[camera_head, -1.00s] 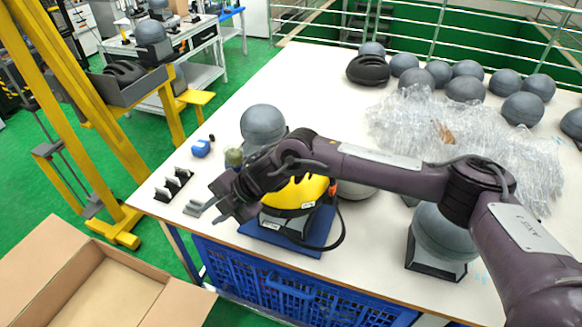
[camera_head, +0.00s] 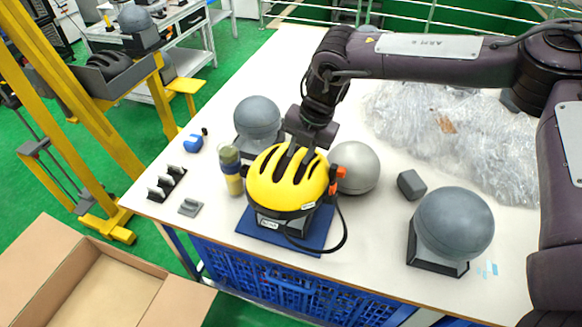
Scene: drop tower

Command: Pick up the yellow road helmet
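The yellow road helmet (camera_head: 283,184) sits on a dark stand on a blue mat (camera_head: 262,231) near the table's front edge. Its black strap hangs to the right, and orange clips show at its right side. My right gripper (camera_head: 296,158) points down at the top of the helmet, its dark fingers over or at the vents. I cannot tell whether the fingers touch or grip the shell. My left gripper is not in view.
Grey headforms (camera_head: 452,226) stand at the right and behind the helmet (camera_head: 257,118). A silver ball (camera_head: 355,167) and a bottle (camera_head: 231,171) are close beside it. Clear plastic wrap (camera_head: 450,125) covers the back right. A cardboard box (camera_head: 110,290) and yellow tower (camera_head: 75,90) are at left.

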